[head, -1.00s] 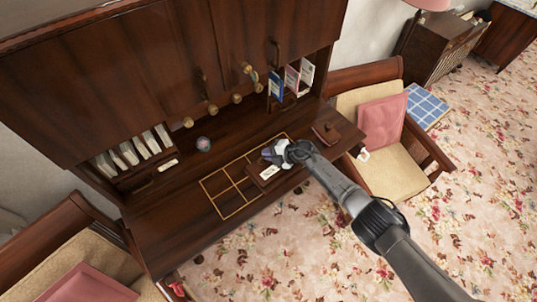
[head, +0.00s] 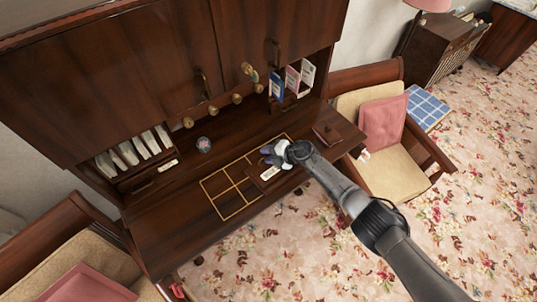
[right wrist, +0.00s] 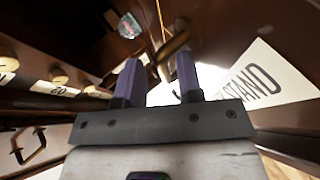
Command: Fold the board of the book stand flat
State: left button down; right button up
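The book stand is a small dark wooden piece with a white label (head: 268,173), on the desk at the right part of the yellow grid outline. In the right wrist view its white label (right wrist: 255,78) reads "STAND", to the right of the fingers. My right gripper (head: 268,155) is low over the desk, just behind the label. In the right wrist view its two purple fingers (right wrist: 158,78) stand apart, with a brown rounded bar beyond their tips. I cannot tell whether they touch it. The gripper hides part of the stand, and the board's angle is unclear. My left gripper is not in view.
The yellow grid outline (head: 231,198) lies on the dark desk (head: 160,232). A round glass object (head: 204,145) stands behind it. A small dark box (head: 326,133) lies at the right. Books (head: 140,147) fill the left shelf. The desk's front left is clear.

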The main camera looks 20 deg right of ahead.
jog(key=shift+f, duration=0.1)
jog(key=shift+s+d, duration=0.15)
jog(key=shift+d, duration=0.05)
jog(key=p+v, duration=0.3)
jog(key=v, duration=0.8)
jog(key=shift+s+d+r, duration=0.1)
jog(key=shift+d+r, duration=0.1)
jog(key=shift+r, duration=0.2)
jog(key=shift+v, duration=0.85)
